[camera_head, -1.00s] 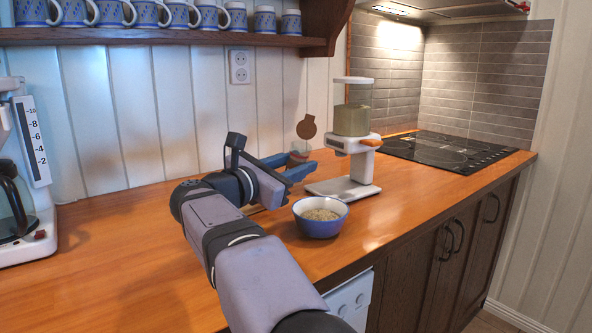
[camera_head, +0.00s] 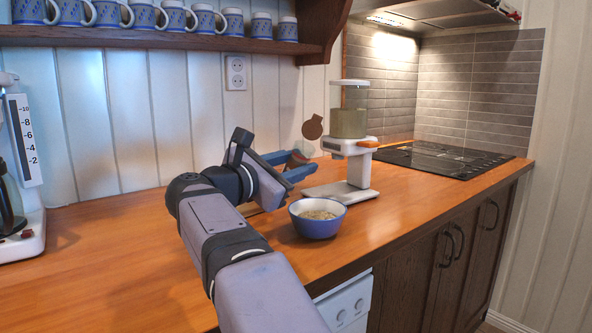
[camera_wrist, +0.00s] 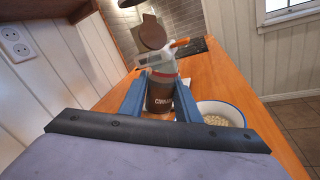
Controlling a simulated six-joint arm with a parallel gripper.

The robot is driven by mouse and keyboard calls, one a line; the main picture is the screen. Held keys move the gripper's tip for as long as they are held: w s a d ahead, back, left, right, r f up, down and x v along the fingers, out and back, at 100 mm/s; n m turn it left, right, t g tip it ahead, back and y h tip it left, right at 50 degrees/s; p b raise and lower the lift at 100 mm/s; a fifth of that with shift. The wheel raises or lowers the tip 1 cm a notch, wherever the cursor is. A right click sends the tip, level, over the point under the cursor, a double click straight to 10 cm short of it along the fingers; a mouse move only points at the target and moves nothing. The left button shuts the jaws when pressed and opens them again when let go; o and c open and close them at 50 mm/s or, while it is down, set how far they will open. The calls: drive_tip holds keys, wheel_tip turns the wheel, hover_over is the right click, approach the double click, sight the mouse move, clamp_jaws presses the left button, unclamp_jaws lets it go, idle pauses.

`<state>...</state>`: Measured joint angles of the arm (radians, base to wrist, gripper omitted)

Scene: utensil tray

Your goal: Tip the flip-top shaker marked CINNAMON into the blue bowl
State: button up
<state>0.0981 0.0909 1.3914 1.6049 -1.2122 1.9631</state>
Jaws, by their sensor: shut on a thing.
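My gripper (camera_head: 296,168) is shut on the shaker, with a blue finger on each side of it.
A white appliance with a clear container (camera_head: 348,150) stands close behind the gripper. A black cooktop (camera_head: 440,158) lies farther right. A coffee maker (camera_head: 22,215) stands at the far left. A shelf of blue mugs (camera_head: 235,20) hangs above.

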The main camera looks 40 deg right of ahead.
drive_tip(key=shift+s+d+m+b, duration=0.1)
drive_tip(key=shift+s+m+b, duration=0.4)
drive_tip(key=shift+b, duration=0.6)
drive_tip(key=shift+w+f+m+b, duration=0.15)
drive_tip(key=shift+w+m+b, duration=0.05)
drive_tip(key=shift+m+b, duration=0.8)
drive_tip(key=shift+w+f+m+b, duration=0.15)
drive_tip(key=shift+w+m+b, duration=0.05)
drive_tip(key=shift+m+b, duration=0.75)
drive_tip(key=shift+f+m+b, duration=0.2)
drive_tip(key=shift+m+b, duration=0.5)
drive_tip(key=shift+b, duration=0.2)
drive_tip(key=shift+f+m+b, duration=0.15)
drive_tip(key=shift+m+b, duration=0.5)
drive_tip(key=shift+b, duration=0.25)
drive_tip(key=shift+m+b, duration=0.35)
drive_tip(key=shift+m, duration=0.05)
drive_tip(key=shift+f, duration=0.1)
drive_tip(key=shift+s+m+b, duration=0.1)
drive_tip(key=shift+m+b, duration=0.4)
drive_tip(key=shift+m, duration=0.2)
drive_tip(key=shift+s+r+m+b, duration=0.15)
drive_tip(key=shift+r+m+b, duration=0.25)
drive_tip(key=shift+m, duration=0.7)
idle(0.8)
